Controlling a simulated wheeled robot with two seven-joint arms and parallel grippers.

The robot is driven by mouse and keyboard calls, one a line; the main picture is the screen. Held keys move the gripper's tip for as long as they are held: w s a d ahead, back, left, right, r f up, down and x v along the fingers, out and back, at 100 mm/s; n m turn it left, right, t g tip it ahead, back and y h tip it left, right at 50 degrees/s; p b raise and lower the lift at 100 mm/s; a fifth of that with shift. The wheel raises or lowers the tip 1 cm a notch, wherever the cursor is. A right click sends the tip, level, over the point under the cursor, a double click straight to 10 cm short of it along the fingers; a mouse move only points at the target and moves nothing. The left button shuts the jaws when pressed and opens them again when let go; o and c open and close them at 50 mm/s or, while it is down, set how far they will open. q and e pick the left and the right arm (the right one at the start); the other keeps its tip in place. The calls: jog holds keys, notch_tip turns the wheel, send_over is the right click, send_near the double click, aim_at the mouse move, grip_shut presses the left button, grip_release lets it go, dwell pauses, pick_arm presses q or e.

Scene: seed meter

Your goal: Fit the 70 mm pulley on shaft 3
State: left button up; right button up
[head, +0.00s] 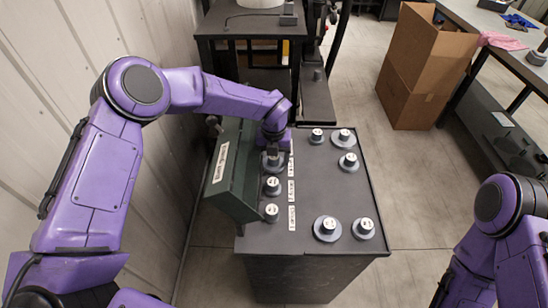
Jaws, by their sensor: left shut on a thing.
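A dark bench (310,200) carries several grey pulleys with pale tops. My left gripper (272,152) points down at the far end of the left row and is shut on a pulley (271,164) there. The gripper partly covers this pulley, and I cannot tell whether it is seated on a shaft. Nearer in the same row are two smaller hubs (272,186) and (271,212). Labels (291,191) beside the row are too small to read, so I cannot tell shaft numbers or pulley sizes. My right arm is at the right; its gripper is not visible.
Loose pulleys stand at the bench's far right (343,137), (349,162) and near right (327,229), (364,229); a small one (316,136) is at the back. A green tilted panel (232,170) borders the row on the left. A cardboard box (415,75) stands behind.

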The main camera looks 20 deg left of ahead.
pick_arm(q)
jog(key=shift+f, duration=0.15)
jog(key=o, duration=1.1)
jog(key=shift+o, duration=0.2)
jog(key=shift+r, duration=0.3)
notch_tip(320, 180, up, 9)
jog(key=b, duration=0.3)
jog(key=shift+f, duration=0.1)
jog(key=shift+r, duration=0.6)
